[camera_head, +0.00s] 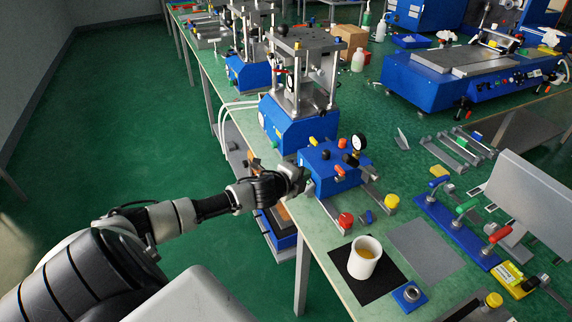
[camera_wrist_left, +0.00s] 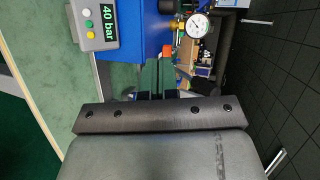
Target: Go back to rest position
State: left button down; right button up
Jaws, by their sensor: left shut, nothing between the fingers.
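My left arm comes in from the left in the head view. Its gripper (camera_head: 303,181) is at the left side of a small blue press unit (camera_head: 330,166) with a dial gauge (camera_head: 358,142). I cannot tell whether it touches the unit. The fingers (camera_wrist_left: 165,80) are shut and empty in the left wrist view. That view also shows a blue housing (camera_wrist_left: 139,25), a gauge (camera_wrist_left: 196,25) and a display reading 40 bar (camera_wrist_left: 108,22). My right gripper is not in view.
A taller press (camera_head: 297,120) stands behind the unit. A white cup (camera_head: 365,257) with yellowish contents stands on a black mat (camera_head: 349,284) in front. A blue bar with coloured handles (camera_head: 455,232) lies to the right. The green floor (camera_head: 120,130) left of the bench is clear.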

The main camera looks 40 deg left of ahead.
pick_arm(q)
jog(key=s+a+r, duration=0.1)
jog(key=s+a, duration=0.1)
jog(key=s, duration=0.2)
jog(key=s+f+n+g+y, duration=0.1)
jog(key=s+f+n+g, duration=0.3)
jog(key=f, duration=0.6)
jog(key=s+f+n, duration=0.2)
jog(key=s+f, duration=0.4)
jog(key=f, duration=0.4)
jog(key=s+f+n+g+y, duration=0.1)
jog(key=s+f+n+g, duration=0.15)
jog(key=s+f, duration=0.55)
jog(key=s+d+f+n+g, duration=0.2)
jog(key=s+d+f, duration=0.4)
jog(key=s, duration=0.3)
jog(key=s+d+f+n+g+h, duration=0.1)
jog(key=s+d+f+n+g, duration=0.1)
jog(key=s+d+f, duration=0.5)
jog(key=s+d+f+n+g, duration=0.3)
jog(key=s+d+f, duration=0.3)
jog(key=s, duration=0.5)
jog(key=shift+s+d+f+h, duration=0.3)
jog(key=shift+s+d+h, duration=0.1)
jog(key=shift+d, duration=0.15)
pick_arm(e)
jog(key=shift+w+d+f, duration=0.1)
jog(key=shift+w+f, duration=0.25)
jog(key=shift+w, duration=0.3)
